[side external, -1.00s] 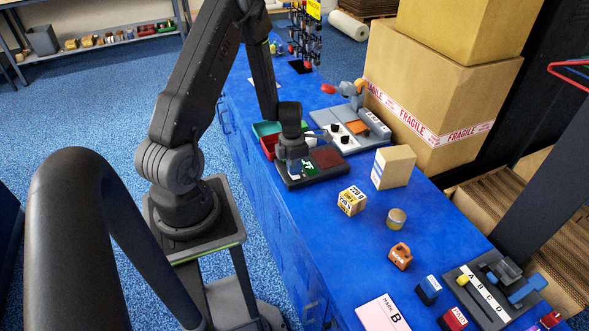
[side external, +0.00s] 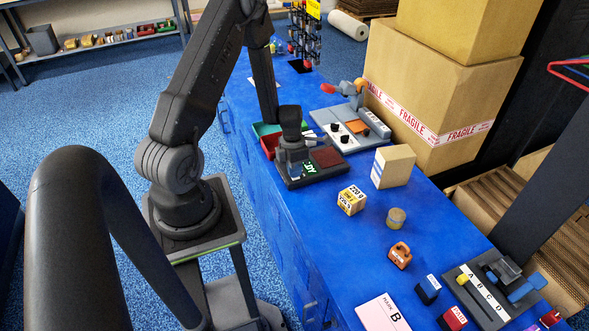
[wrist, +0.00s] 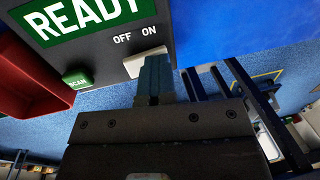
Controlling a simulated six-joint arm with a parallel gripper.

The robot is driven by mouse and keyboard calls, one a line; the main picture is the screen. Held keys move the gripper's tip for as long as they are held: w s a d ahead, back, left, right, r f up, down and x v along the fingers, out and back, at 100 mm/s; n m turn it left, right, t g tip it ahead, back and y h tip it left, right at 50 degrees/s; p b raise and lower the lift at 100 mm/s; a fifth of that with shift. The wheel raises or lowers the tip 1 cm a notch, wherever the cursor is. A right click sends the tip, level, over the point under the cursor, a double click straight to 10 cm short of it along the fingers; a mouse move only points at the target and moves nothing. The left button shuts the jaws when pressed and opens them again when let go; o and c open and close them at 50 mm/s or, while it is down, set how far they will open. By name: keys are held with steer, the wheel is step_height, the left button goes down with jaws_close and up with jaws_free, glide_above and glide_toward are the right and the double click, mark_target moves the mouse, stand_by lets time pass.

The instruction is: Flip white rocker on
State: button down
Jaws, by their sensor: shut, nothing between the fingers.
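The white rocker (wrist: 143,62) sits at the edge of a dark panel in the wrist view, beside the printed words OFF and ON. My gripper (wrist: 153,62) is shut and empty, its blue-grey fingertips at the rocker, seemingly touching it and covering part of it. The rocker's tilt is hard to read. A green display (wrist: 85,15) on the same panel reads READY. In the side view my gripper (side external: 296,173) points down over the near left part of the dark device (side external: 305,183), and the display (side external: 310,168) is partly hidden behind it.
A green SCAN button (wrist: 77,78) and a red bin (wrist: 28,85) are close by. A grey station with black knobs (side external: 350,130) stands behind the device. A cream box (side external: 393,167) and a yellow-labelled cube (side external: 351,200) stand to the right. Blue tabletop is clear between them.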

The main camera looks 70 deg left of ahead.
steer(key=shift+a+r, duration=0.1)
steer(key=shift+a, duration=0.65)
step_height(320, 180, up, 14)
steer(key=a, duration=0.2)
steer(key=shift+d, duration=0.8)
